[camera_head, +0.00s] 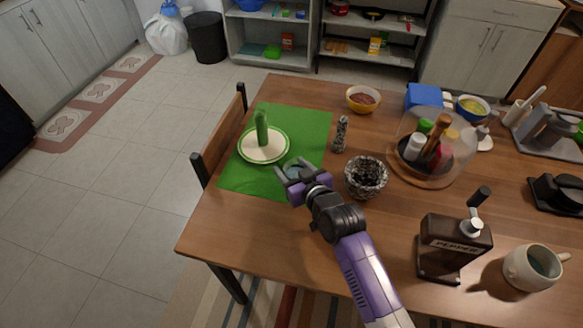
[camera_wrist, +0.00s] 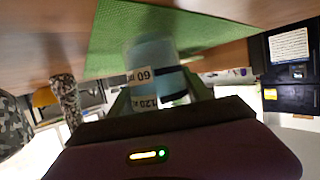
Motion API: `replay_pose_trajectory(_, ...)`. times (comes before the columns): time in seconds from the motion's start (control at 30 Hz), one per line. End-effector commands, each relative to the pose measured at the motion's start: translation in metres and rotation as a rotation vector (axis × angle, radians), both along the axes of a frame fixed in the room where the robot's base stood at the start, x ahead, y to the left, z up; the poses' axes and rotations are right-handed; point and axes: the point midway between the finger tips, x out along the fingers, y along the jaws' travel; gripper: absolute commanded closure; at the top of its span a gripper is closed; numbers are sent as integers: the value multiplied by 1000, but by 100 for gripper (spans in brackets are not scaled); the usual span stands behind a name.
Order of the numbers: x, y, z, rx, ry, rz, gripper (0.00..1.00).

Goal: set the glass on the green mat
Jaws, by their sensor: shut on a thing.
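The green mat (camera_head: 306,126) lies on the left part of the wooden table; it also shows in the wrist view (camera_wrist: 112,38). My gripper (camera_head: 294,172) is at the mat's right front part in the head view. In the wrist view my gripper (camera_wrist: 160,92) is shut on the glass (camera_wrist: 151,52), a pale blue, clear cup with printed volume marks. In the head view the glass (camera_head: 299,165) is small and partly hidden by the gripper. It is over the mat; I cannot tell whether its base touches it.
A speckled bowl (camera_head: 366,178) and a speckled shaker (camera_head: 340,133) stand right of the mat.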

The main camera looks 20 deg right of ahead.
Motion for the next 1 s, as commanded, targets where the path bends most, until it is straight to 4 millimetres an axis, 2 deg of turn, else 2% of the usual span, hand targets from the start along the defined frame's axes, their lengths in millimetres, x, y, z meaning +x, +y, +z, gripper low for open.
replay_pose_trajectory(0.13, 1, 0, -3, 0, -3, 0, 99)
replay_pose_trajectory(0.17, 0, 0, -3, 0, 0, 0, 36)
replay_pose_trajectory(0.23, 0, 0, -3, 0, 0, 0, 23)
replay_pose_trajectory(0.27, 0, 0, -3, 0, 0, 0, 20)
replay_pose_trajectory(0.67, -1, 0, 2, 0, 0, 0, 20)
replay_pose_trajectory(0.77, -13, -1, 4, 1, 1, 0, 20)
replay_pose_trajectory(1.0, -60, -5, 21, 1, 1, -1, 20)
